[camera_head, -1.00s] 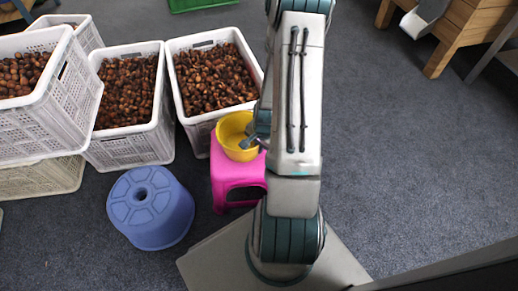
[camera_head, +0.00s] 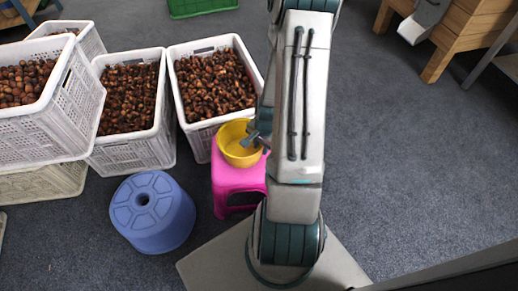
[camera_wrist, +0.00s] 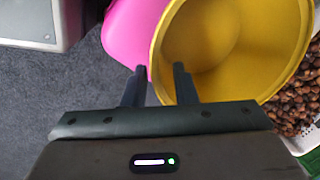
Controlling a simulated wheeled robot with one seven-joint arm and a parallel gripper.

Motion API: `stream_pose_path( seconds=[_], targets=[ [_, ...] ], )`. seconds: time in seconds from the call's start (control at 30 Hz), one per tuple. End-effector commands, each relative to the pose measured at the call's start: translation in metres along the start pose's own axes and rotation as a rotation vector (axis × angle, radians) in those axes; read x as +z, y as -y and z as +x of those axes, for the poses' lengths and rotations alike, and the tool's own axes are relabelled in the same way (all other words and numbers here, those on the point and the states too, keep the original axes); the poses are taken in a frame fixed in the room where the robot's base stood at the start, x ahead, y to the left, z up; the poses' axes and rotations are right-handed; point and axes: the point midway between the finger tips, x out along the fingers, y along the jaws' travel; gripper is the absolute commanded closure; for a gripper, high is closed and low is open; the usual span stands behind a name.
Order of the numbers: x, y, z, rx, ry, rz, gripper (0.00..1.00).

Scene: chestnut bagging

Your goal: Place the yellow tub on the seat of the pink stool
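The yellow tub (camera_head: 236,154) rests on the seat of the pink stool (camera_head: 232,178), toward its far side, and looks upright. In the wrist view the tub (camera_wrist: 221,50) is seen from above and is empty, with the pink seat (camera_wrist: 125,32) beside it. My gripper (camera_head: 254,139) is at the tub's right side. In the wrist view its two dark fingers (camera_wrist: 159,70) stand apart, one inside the tub and one outside, with the rim between them. A gap shows between the fingers. My arm hides part of the stool's right side.
A blue round stool (camera_head: 153,212) stands left of the pink stool. White crates of chestnuts, one close behind the pink stool (camera_head: 200,147), fill the upper left. A wooden bench (camera_head: 470,30) is at the upper right. The grey floor on the right is clear.

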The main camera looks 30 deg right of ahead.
Motion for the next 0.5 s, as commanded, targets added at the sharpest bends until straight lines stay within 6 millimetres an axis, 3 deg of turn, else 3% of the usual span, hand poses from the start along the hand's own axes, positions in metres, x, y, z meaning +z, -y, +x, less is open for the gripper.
stream_pose_path(
  seconds=[0.03,0.2,0.5],
  targets=[
    [-0.001,0.001,-0.018,-0.002,-0.003,0.000,0.75],
    [-0.001,0.001,-0.049,-0.001,-0.002,0.001,0.75],
    [0.003,0.004,-0.074,0.000,-0.002,-0.033,0.75]
  ],
)
